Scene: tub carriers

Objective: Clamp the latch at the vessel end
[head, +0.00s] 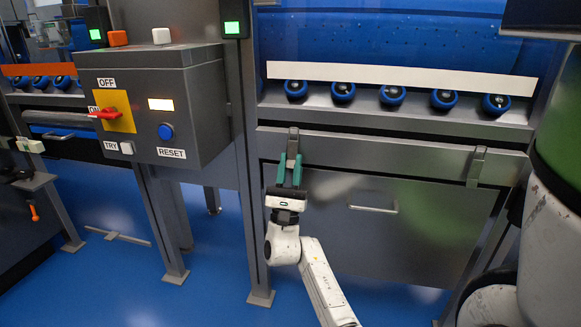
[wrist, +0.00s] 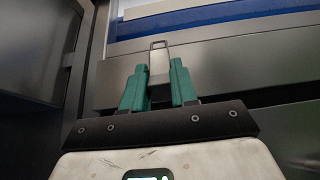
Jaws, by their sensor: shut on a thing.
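Two metal latches sit on the grey front rail below the roller row. The left latch (head: 293,142) stands upright near the rail's left end, and it also shows in the wrist view (wrist: 159,58) with a loop at its top. My gripper (head: 290,160) has teal fingers, which close on the lower part of this left latch from both sides. The wrist view shows the fingers (wrist: 158,80) on either side of it. The latch's lower end is partly hidden between the fingers. The right latch (head: 477,166) is on the same rail, apart from my gripper. I cannot tell which end is the vessel end.
A grey panel with a handle (head: 372,209) lies below the rail. Several blue rollers (head: 391,95) line the shelf above, under a white strip (head: 400,76). A grey control box (head: 152,105) with a red switch stands left. Blue floor (head: 115,285) is open at lower left.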

